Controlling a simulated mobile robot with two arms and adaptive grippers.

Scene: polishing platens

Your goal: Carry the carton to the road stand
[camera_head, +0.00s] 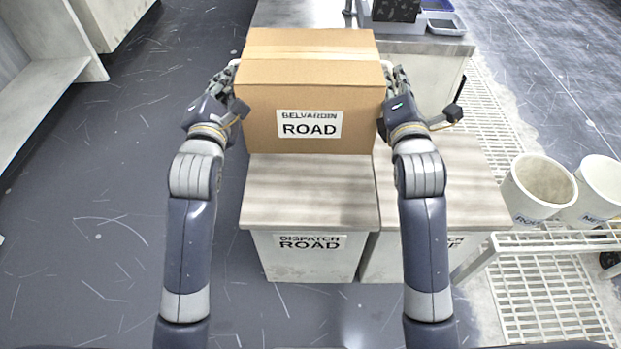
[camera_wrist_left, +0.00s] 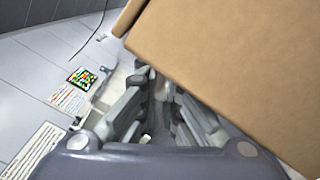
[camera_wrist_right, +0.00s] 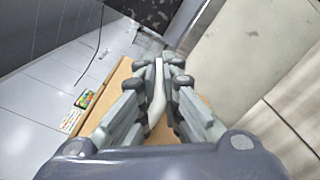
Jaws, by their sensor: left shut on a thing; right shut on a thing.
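The carton (camera_head: 310,95) is a brown closed box with a white label reading BELVARDIN ROAD. My left gripper (camera_head: 226,80) is shut on it at its left side, and my right gripper (camera_head: 393,80) is shut on it at its right side. A pale handle (camera_wrist_right: 156,95) shows between the right fingers in the right wrist view. The carton's side (camera_wrist_left: 230,70) fills much of the left wrist view. The road stand (camera_head: 310,195), wood-topped and labelled DISPATCH ROAD, is below and in front of the carton. Whether the carton touches its top is not clear.
A similar stand (camera_head: 460,190) adjoins on the right, its label partly hidden by my right arm. A metal counter (camera_head: 425,45) with trays lies behind. A white mesh rack (camera_head: 545,290) and two pale buckets (camera_head: 540,188) stand at right. The floor at left is clear.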

